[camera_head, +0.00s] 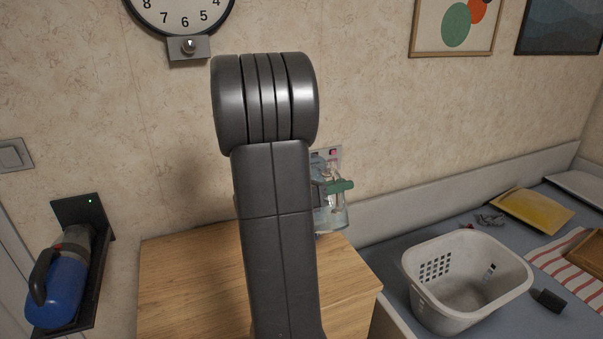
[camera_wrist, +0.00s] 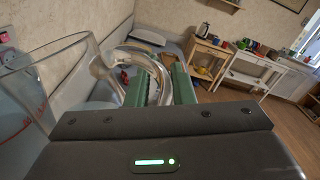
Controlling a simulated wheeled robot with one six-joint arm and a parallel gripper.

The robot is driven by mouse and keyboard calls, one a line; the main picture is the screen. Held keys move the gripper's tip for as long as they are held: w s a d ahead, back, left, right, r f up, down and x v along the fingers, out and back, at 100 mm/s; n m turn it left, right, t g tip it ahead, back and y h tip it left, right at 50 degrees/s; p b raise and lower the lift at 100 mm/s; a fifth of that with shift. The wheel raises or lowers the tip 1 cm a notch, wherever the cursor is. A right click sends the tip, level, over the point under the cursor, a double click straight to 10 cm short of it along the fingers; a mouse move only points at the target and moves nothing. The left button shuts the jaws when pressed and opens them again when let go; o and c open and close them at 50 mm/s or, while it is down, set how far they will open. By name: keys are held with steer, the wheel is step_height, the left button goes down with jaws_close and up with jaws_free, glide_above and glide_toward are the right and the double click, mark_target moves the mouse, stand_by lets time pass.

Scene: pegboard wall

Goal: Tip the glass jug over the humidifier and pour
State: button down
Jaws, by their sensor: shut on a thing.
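The clear glass jug (camera_head: 333,215) shows just right of my arm in the head view, above the back right of the wooden cabinet, partly hidden by the arm. It looks close to upright, and liquid seems to show in its lower part. My gripper (camera_wrist: 159,86) has green fingers and is shut on the jug's curved glass handle in the wrist view. The jug's body (camera_wrist: 45,72) fills the left of that view. I cannot make out the humidifier for certain; my arm and the jug cover much of that spot.
The wooden cabinet top (camera_head: 185,270) is bare left of my arm. A wall clock (camera_head: 180,12) hangs above. A blue handheld device (camera_head: 60,290) sits in a wall holder at left. A white basket (camera_head: 465,275) stands on the grey-blue surface at right.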

mark_target(341, 210)
steer(key=shift+s+d+f+m+b, duration=0.15)
steer(key=shift+s+f+m+b, duration=0.15)
steer(key=shift+f+m+b, duration=1.05)
steer(key=shift+s+d+f+m+b, duration=0.1)
steer(key=shift+s+f+m+b, duration=0.45)
steer(key=shift+b, duration=1.65)
steer(key=shift+s+d+f+m+b, duration=0.15)
steer(key=shift+f+m+b, duration=0.35)
steer(key=shift+f+b, duration=1)
steer(key=shift+w+r, duration=0.1)
steer(key=shift+r, duration=0.25)
step_height(341, 210, up, 5)
steer(key=p, duration=0.7)
steer(key=shift+p, duration=0.4)
steer(key=p, duration=0.1)
steer(key=f+m+p, duration=0.1)
steer(key=p, duration=0.1)
steer(key=shift+s+d+f, duration=0.1)
steer(key=shift+s+f, duration=0.1)
steer(key=shift+s, duration=0.05)
steer(key=shift+f, duration=0.1)
steer(key=shift+s, duration=0.1)
